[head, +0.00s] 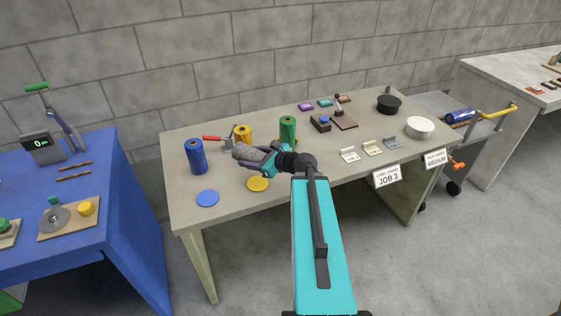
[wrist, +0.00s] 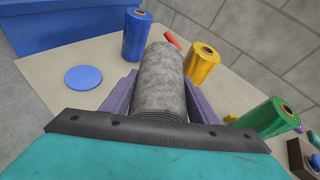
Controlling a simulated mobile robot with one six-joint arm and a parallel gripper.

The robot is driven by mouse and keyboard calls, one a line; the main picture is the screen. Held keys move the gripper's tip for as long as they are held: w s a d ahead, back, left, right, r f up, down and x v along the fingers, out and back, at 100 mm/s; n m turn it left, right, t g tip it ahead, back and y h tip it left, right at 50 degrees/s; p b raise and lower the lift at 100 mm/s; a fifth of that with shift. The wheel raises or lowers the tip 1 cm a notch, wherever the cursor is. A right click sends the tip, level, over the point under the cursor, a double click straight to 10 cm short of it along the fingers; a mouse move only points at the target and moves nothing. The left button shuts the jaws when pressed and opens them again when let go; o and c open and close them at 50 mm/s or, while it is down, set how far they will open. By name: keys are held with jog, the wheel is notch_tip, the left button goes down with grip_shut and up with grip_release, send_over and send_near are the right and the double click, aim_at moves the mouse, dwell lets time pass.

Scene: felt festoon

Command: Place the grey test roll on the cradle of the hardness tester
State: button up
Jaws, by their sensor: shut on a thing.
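My gripper (head: 262,157) is shut on the grey test roll (head: 244,152), over the left part of the table. In the wrist view the roll (wrist: 160,78) lies between the purple fingers of my gripper (wrist: 161,92) and points away from the camera. A device with a display reading 0 (head: 41,147) and a green-handled lever (head: 37,87) stands on the blue bench at the left and looks like the hardness tester. Its cradle cannot be made out clearly. The roll is well to the right of this device.
Blue (head: 195,157), yellow (head: 243,133) and green (head: 288,129) rolls stand on the grey table (head: 225,213). A red-handled tool (head: 212,138) lies near them. Blue (head: 208,198) and yellow (head: 258,184) discs lie in front. A floor gap separates this table from the blue bench (head: 110,215).

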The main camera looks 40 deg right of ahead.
jog(key=w+a+r+n+g+y+b, duration=0.1)
jog(key=w+a+n+y, duration=0.15)
jog(key=a, duration=0.75)
jog(key=w+a+r+n+g+y+b, duration=0.1)
jog(key=w+a+r+n+y+b, duration=0.15)
jog(key=a, duration=0.75)
jog(key=s+a+n+g+y, duration=0.3)
jog(key=s+a, duration=0.1)
jog(key=a, duration=0.6)
jog(key=shift+a+n+g+y, duration=0.2)
jog(key=shift+n+g+y, duration=0.1)
jog(key=shift+s, duration=0.1)
